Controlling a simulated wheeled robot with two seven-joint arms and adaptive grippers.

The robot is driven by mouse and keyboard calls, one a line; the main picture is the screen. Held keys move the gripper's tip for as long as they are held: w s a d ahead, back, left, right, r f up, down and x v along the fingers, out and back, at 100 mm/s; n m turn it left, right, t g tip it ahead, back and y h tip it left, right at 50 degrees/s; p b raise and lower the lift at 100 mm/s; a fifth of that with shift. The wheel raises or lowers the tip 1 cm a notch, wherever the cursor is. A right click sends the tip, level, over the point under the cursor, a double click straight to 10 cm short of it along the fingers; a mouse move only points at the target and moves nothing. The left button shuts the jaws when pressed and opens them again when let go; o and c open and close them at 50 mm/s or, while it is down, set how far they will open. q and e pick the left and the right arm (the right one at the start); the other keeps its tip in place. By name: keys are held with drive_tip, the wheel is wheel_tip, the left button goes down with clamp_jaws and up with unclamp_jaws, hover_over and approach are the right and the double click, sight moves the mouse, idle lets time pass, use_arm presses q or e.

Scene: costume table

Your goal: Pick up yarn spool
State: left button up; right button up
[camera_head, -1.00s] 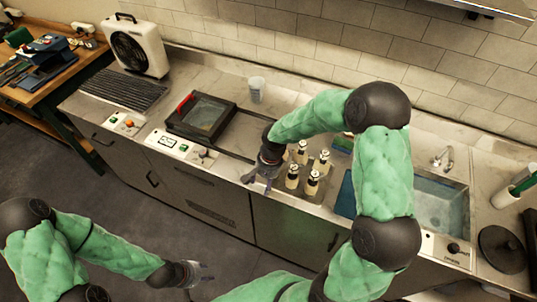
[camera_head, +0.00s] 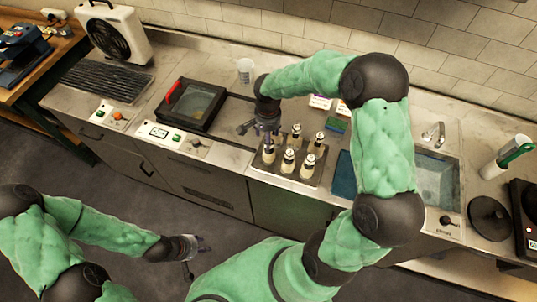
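Several cream, bottle-shaped pieces with dark tops, which look like the yarn spools (camera_head: 288,161), stand upright in a shallow tray (camera_head: 312,180) on the counter. My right gripper (camera_head: 259,137) points down at the tray's left end, close to the leftmost spool (camera_head: 269,153) and partly covering it. Its fingers look spread, one out to the left; I cannot tell whether it touches the spool. My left gripper (camera_head: 200,256) is open and empty, low over the floor in front of the cabinets.
A dark framed box with a red handle (camera_head: 194,104) and a clear cup (camera_head: 245,71) are left of the tray. A blue mat (camera_head: 344,174) lies right of it, then a sink (camera_head: 437,181). Small coloured boxes (camera_head: 337,122) stand behind. My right arm covers part of the counter.

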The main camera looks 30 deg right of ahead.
hover_over(268, 157)
drive_tip(key=w+d, duration=0.1)
drive_tip(key=w, duration=0.1)
wheel_tip(268, 157, down, 5)
drive_tip(key=shift+s+d+r, duration=0.1)
drive_tip(key=shift+d, duration=0.05)
drive_tip(key=shift+c, duration=0.3)
clamp_jaws()
